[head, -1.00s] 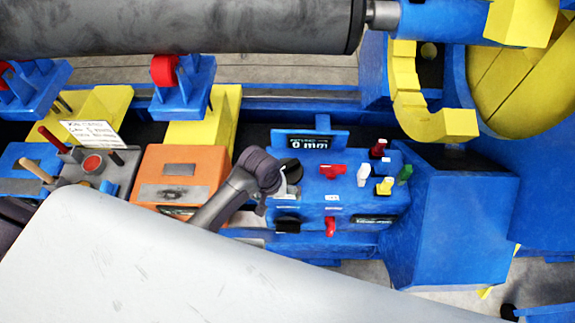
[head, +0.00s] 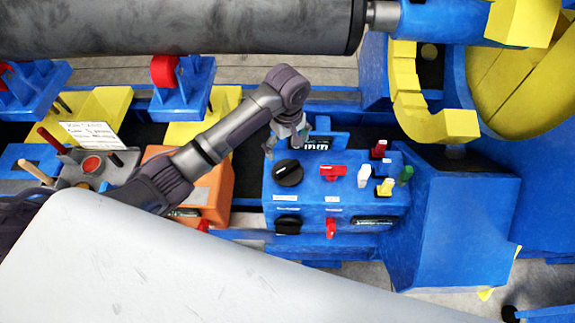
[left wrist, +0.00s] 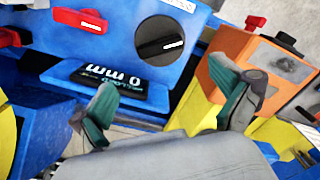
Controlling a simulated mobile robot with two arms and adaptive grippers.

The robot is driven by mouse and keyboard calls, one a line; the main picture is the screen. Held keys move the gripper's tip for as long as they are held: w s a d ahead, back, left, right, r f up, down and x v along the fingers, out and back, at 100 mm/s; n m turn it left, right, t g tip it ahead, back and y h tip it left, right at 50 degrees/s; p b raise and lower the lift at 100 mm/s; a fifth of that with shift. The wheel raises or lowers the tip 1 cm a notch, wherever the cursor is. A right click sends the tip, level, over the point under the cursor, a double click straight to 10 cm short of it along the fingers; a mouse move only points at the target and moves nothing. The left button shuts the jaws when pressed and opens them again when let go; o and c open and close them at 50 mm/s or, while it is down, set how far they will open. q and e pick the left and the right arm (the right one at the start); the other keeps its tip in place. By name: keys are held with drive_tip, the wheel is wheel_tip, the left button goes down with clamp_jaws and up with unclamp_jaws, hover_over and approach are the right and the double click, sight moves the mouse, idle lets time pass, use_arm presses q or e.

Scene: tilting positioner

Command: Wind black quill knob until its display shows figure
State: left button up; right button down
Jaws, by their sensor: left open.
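A round black knob (head: 288,173) sits at the top left of the blue control box (head: 330,210); in the left wrist view the knob (left wrist: 164,40) shows its face with a white mark. The black display (left wrist: 118,86) appears to read "0 mm" upside down in that view. In the head view the display (head: 318,143) is partly hidden by my left gripper. My left gripper (head: 286,143) is open and empty, above the box's back edge, behind the knob and apart from it. Its two fingers show spread in the left wrist view (left wrist: 170,92).
A red handle (head: 333,172) and white, yellow, green and red levers stand right of the knob. A second black knob (head: 288,225) is on the box's front. An orange box (head: 218,195) stands to the left. A large grey roller (head: 180,27) spans the back.

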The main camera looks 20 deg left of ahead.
sight(287, 167)
use_arm(q)
wheel_tip(287, 167, down, 11)
drive_tip(key=shift+r, duration=0.1)
idle(0.3)
drive_tip(key=c, duration=1)
